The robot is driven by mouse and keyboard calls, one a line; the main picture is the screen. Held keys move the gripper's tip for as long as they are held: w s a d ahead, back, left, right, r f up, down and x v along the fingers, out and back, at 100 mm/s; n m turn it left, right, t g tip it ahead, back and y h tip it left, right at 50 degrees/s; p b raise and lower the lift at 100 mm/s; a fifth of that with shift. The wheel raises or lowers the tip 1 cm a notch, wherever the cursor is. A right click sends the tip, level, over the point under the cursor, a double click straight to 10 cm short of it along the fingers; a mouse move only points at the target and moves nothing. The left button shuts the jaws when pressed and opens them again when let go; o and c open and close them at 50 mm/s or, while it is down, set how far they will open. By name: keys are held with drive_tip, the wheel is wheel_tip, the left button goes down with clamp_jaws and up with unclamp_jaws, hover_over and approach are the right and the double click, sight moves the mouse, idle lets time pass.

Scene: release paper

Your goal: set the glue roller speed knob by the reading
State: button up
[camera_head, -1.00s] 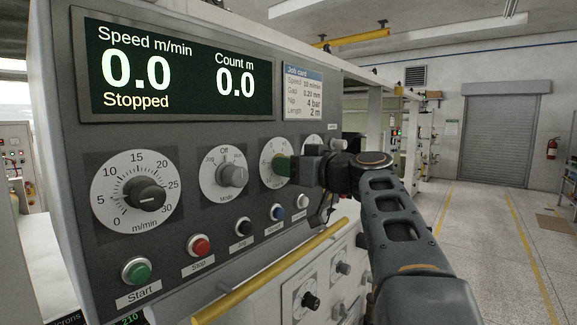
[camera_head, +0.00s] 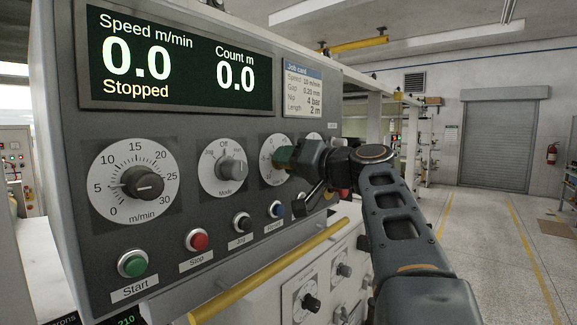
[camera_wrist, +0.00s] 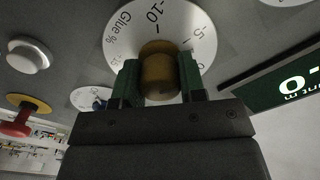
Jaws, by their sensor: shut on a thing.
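The glue knob (camera_wrist: 158,76) is brass-coloured in the wrist view, in front of a white dial (camera_wrist: 190,22) marked "Glue %", with -10 and -5 legible. My gripper (camera_wrist: 158,82) has a green-padded finger on each side of the knob and is shut on it. In the head view my gripper (camera_head: 288,158) covers the knob and the right part of its dial (camera_head: 268,158). The knob's pointer cannot be made out. The display (camera_head: 180,60) reads speed 0.0 m/min, count 0.0 m, "Stopped".
The m/min knob (camera_head: 143,183) and mode knob (camera_head: 231,169) are left of my gripper. Green start (camera_head: 132,263), red stop (camera_head: 196,240) and other buttons sit below. A yellow rail (camera_head: 270,270) runs along the panel's lower edge. Open floor lies to the right.

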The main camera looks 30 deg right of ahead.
drive_tip(key=m, duration=0.3)
drive_tip(key=shift+m, duration=0.3)
drive_tip(key=m, duration=0.3)
drive_tip(key=shift+m+p, duration=0.3)
drive_tip(key=m+p, duration=0.1)
drive_tip(key=m, duration=0.2)
drive_tip(key=shift+m, duration=0.4)
drive_tip(key=m+p, duration=0.1)
drive_tip(key=m, duration=0.2)
drive_tip(key=shift+r+m, duration=0.1)
drive_tip(key=shift+m, duration=0.2)
drive_tip(key=m+p, duration=0.2)
drive_tip(key=m, duration=0.1)
drive_tip(key=shift+m, duration=0.3)
drive_tip(key=m+p, duration=0.2)
drive_tip(key=m, duration=0.1)
drive_tip(key=shift+m, duration=0.3)
drive_tip(key=m+p, duration=0.3)
drive_tip(key=m, duration=0.1)
drive_tip(key=shift+m+p, duration=0.8)
drive_tip(key=shift+m, duration=0.6)
drive_tip(key=shift+f, duration=0.2)
